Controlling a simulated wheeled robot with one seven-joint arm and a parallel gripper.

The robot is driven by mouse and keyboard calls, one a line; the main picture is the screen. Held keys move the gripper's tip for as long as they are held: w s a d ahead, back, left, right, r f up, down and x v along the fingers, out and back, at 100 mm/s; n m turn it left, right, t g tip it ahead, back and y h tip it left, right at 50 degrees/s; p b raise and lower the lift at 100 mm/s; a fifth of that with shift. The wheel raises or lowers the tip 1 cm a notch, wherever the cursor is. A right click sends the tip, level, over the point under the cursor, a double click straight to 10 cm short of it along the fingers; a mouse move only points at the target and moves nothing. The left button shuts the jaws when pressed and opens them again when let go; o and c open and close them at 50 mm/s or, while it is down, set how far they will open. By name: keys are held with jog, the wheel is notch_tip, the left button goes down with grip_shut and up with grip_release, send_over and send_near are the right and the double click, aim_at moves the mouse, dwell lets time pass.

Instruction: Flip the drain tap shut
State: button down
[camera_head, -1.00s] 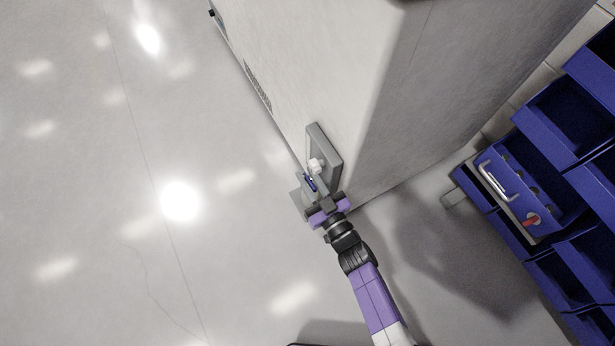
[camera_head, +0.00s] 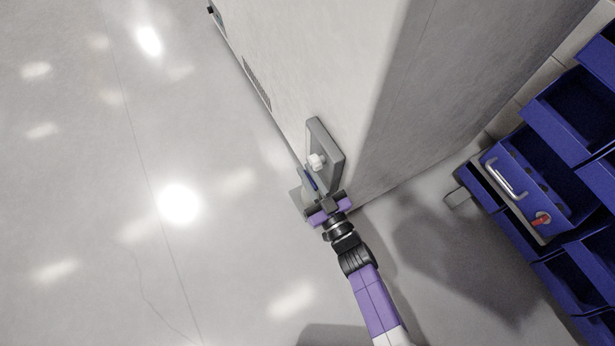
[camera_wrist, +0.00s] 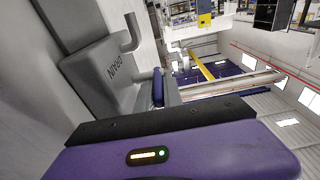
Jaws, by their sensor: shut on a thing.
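The drain tap is on a grey plate (camera_head: 334,150) on the side of the pale cabinet, low near its corner. A white fitting (camera_head: 316,161) sticks out of the plate. The tap's blue lever (camera_head: 311,181) lies just below the fitting, partly hidden by my gripper (camera_head: 313,190). My gripper is shut on the blue lever. The blue lever (camera_wrist: 158,87) shows upright beside a grey finger. The grip contact itself is mostly hidden.
The tall pale cabinet (camera_head: 330,60) fills the top middle. Blue bins (camera_head: 565,110) and a blue toolbox (camera_head: 530,190) with a metal handle stand at the right. The floor (camera_head: 90,200) at the left is clear.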

jog(key=t+b, duration=0.1)
jog(key=b, duration=0.1)
jog(key=shift+f+y+b, duration=0.3)
jog(key=shift+b, duration=0.05)
jog(key=shift+d+r, duration=0.1)
jog(key=shift+r, duration=0.1)
jog(key=shift+s, duration=0.1)
jog(key=c, duration=1.8)
grip_release()
jog(key=shift+o, duration=0.2)
jog(key=p+v, duration=0.1)
jog(key=v, duration=0.6)
jog(key=shift+s+d+f+p, duration=0.2)
jog(key=shift+s+p, duration=0.1)
jog(key=shift+p, duration=0.1)
